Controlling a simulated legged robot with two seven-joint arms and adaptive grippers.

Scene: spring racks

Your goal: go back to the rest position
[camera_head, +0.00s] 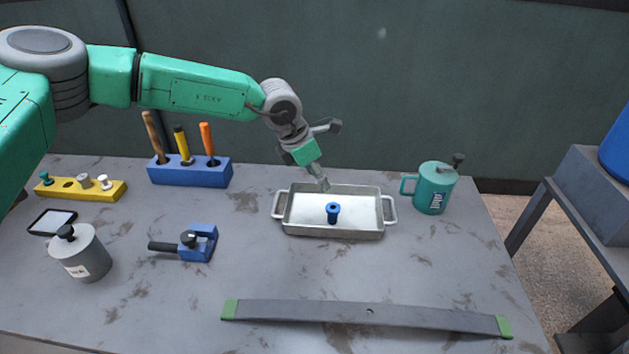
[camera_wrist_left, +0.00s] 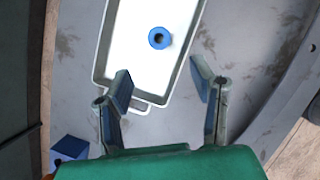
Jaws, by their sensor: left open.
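My left gripper (camera_head: 322,182) is above the back left part of a metal tray (camera_head: 386,226). In the left wrist view the left gripper (camera_wrist_left: 165,88) has its two fingers wide apart with nothing between them. A small blue cylindrical part with a hole in its top (camera_head: 333,213) stands upright in the tray. The blue part (camera_wrist_left: 160,38) shows beyond the fingertips in the wrist view, apart from them. My left arm (camera_head: 195,85) reaches in from the left over the table. My right gripper is in neither view.
A blue holder (camera_head: 190,175) with several tools stands at the back left. A yellow rack (camera_head: 80,190), a grey can (camera_head: 82,254) and a blue vise-like tool (camera_head: 200,243) are left. A green can (camera_head: 434,188) stands right. A leaf spring (camera_head: 365,315) lies in front.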

